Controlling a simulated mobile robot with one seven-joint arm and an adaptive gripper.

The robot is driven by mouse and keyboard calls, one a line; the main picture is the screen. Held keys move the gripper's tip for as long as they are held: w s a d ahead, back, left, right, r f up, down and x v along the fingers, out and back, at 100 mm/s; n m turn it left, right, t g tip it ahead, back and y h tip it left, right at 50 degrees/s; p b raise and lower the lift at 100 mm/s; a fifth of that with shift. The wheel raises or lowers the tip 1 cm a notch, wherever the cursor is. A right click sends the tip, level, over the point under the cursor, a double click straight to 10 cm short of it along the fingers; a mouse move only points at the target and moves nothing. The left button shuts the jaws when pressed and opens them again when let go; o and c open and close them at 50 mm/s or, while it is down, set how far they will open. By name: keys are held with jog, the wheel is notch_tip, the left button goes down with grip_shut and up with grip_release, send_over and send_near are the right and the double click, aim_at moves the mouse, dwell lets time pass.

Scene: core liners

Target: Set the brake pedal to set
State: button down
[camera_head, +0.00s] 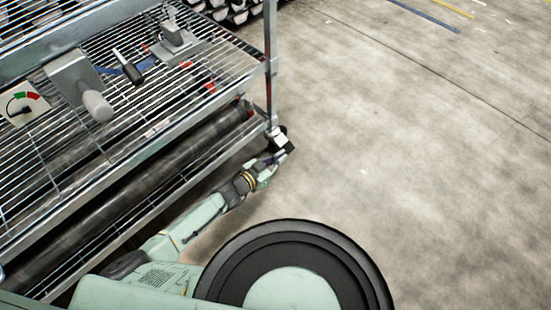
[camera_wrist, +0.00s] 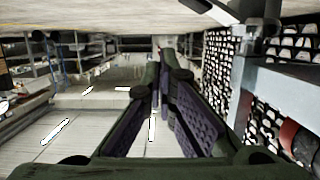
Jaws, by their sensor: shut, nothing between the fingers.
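The wire rack cart stands at the left in the head view, and a caster (camera_head: 279,133) sits at the foot of its near corner post. The small parts around this caster are too small to tell the brake pedal's position clearly. My gripper (camera_head: 282,152) is low beside the caster, close to its lower side. In the wrist view my gripper (camera_wrist: 160,85) is shut and empty, its purple-padded fingers together. A pale and dark caster part (camera_wrist: 230,12) shows at the top right there, apart from the fingertips. Contact cannot be told from the head view.
The cart's corner post (camera_head: 270,60) rises above the caster. A lever with a grey grip (camera_head: 97,104), a gauge plate (camera_head: 22,101) and a clamp-like fixture (camera_head: 177,40) sit on the wire shelf. The concrete floor (camera_head: 420,150) at the right is clear.

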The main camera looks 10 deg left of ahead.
jog(key=v, duration=0.2)
jog(key=shift+s, duration=0.3)
dwell(0.4)
